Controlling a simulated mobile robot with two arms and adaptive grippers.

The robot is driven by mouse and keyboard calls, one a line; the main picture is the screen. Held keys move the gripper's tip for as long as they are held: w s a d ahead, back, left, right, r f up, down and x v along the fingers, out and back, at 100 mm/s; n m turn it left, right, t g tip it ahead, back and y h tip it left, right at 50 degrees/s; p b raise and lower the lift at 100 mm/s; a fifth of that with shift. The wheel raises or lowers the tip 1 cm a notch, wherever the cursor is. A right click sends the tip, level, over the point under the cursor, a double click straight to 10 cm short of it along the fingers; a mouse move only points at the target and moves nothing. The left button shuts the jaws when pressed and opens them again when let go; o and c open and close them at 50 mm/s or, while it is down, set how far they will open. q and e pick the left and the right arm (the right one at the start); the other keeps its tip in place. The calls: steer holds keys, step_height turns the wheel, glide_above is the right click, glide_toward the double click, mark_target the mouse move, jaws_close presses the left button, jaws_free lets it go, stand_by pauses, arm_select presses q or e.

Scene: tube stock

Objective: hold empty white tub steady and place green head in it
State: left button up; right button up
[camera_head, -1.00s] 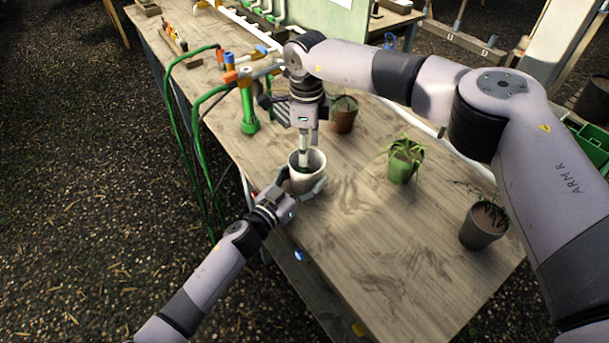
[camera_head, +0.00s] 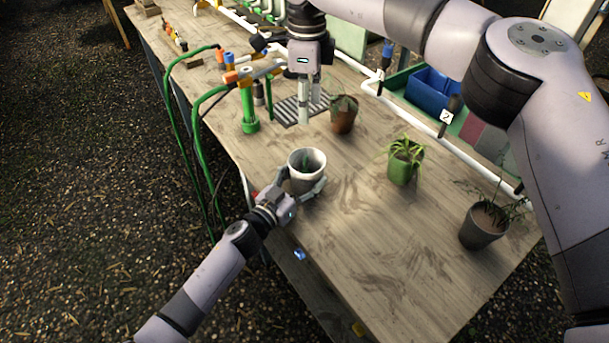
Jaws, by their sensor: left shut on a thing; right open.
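The white tub (camera_head: 301,182) stands on the wooden bench near its left edge. My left gripper (camera_head: 298,190) is shut on the tub from the lower side, with a finger along its right wall. A small green thing (camera_head: 306,162), which looks like the green head, is inside the tub; its lower part is hidden by the wall. My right gripper (camera_head: 310,108) is open and empty above the bench, up and beyond the tub, clear of it.
A brown pot (camera_head: 344,120), a green pot (camera_head: 405,172) and a dark grey pot (camera_head: 482,228) with plants stand to the right on the bench (camera_head: 370,255). Green hoses and a green-bodied fitting (camera_head: 249,112) are at left. White pipe and a blue bin (camera_head: 433,90) are behind.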

arm_select(q)
steer(key=o, duration=1.2)
